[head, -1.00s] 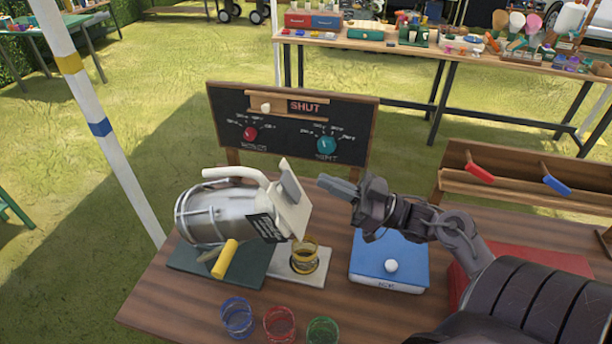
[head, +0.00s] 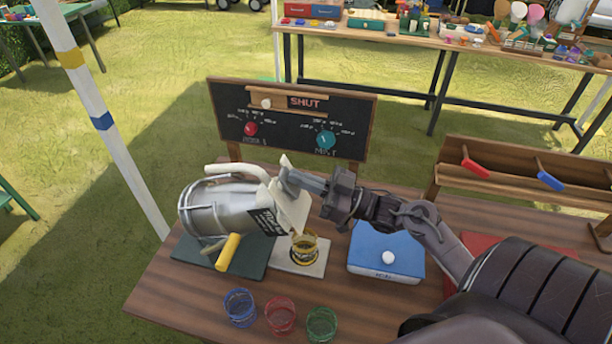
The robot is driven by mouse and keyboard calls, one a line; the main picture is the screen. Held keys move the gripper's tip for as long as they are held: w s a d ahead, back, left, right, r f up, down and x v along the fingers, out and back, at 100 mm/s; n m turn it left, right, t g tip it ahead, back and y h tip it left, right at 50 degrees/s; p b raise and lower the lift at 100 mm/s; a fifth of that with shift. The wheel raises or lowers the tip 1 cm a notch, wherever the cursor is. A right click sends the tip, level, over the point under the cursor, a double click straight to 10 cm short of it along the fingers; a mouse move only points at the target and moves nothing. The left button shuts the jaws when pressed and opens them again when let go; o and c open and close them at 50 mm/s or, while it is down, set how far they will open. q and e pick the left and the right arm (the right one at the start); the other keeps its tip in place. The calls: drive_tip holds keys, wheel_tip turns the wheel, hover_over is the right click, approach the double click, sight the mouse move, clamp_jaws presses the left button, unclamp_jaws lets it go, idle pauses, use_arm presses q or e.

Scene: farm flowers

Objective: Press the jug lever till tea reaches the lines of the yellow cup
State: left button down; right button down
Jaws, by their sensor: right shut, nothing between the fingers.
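The silver jug (head: 212,210) lies tilted on a dark green base, with a cream top and handle and a dark label. Its cream lever plate (head: 292,212) faces right. My right gripper (head: 288,178) is shut and empty, its tips at the upper part of the lever plate and seemingly touching it. The yellow cup (head: 304,246) stands upright on a pale pad (head: 312,267) below the lever end. I cannot tell the tea level in the cup. My left gripper is out of view.
Blue (head: 240,308), red (head: 281,316) and green (head: 321,324) cups stand at the front edge. A blue box (head: 386,252) lies right of the pad under my right arm. A dial board (head: 290,125) reading SHUT stands behind the jug. A wooden rack (head: 520,180) is at the right.

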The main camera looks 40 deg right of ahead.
drive_tip(key=shift+w+a+r+g+p, duration=0.2)
drive_tip(key=shift+r+g+p, duration=0.1)
drive_tip(key=shift+p, duration=0.35)
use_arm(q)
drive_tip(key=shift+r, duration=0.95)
use_arm(e)
drive_tip(key=shift+f, duration=0.2)
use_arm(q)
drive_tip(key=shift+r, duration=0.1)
use_arm(e)
drive_tip(key=shift+w, duration=0.1)
idle(3.1)
